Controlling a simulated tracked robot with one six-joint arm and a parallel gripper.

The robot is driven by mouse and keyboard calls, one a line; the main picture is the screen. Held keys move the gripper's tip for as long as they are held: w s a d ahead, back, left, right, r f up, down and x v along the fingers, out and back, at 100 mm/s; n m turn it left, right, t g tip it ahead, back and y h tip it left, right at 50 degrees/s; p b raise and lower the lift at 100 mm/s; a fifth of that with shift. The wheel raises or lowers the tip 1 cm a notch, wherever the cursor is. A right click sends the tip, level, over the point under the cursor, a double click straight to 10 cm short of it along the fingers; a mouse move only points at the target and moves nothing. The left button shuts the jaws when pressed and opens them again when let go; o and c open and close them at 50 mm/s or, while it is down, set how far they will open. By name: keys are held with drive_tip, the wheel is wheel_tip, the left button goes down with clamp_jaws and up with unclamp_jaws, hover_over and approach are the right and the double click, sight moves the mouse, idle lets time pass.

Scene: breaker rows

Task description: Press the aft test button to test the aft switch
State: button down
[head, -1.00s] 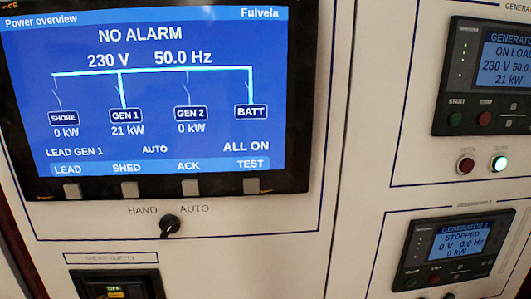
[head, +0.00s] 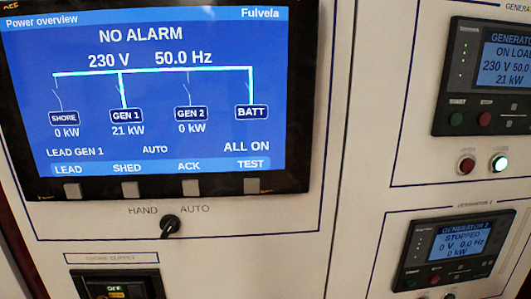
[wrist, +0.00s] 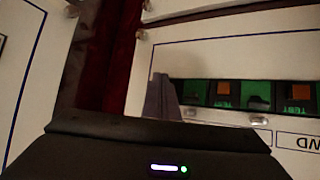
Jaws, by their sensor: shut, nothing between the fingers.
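In the wrist view, a recessed row of green switch units (wrist: 223,101) with orange-brown patches runs across the right half. I cannot tell which part is the aft test button or the aft switch. My gripper (wrist: 163,97) shows as a grey finger shape in front of the row's left end. It is shut and empty, and hides part of the row. Whether it touches anything cannot be told. The head view shows neither the row nor my gripper.
A blue display (head: 150,90) reads NO ALARM in the head view, above a HAND/AUTO knob (head: 169,226). Generator panels (head: 490,75) stand at right.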

drive_tip(key=shift+w, duration=0.4)
drive_tip(key=shift+s, duration=0.45)
drive_tip(key=shift+s, duration=0.1)
idle(0.4)
drive_tip(key=shift+s+d, duration=0.15)
drive_tip(key=shift+s, duration=1.3)
drive_tip(key=shift+s+d, duration=0.15)
drive_tip(key=shift+s, duration=1.3)
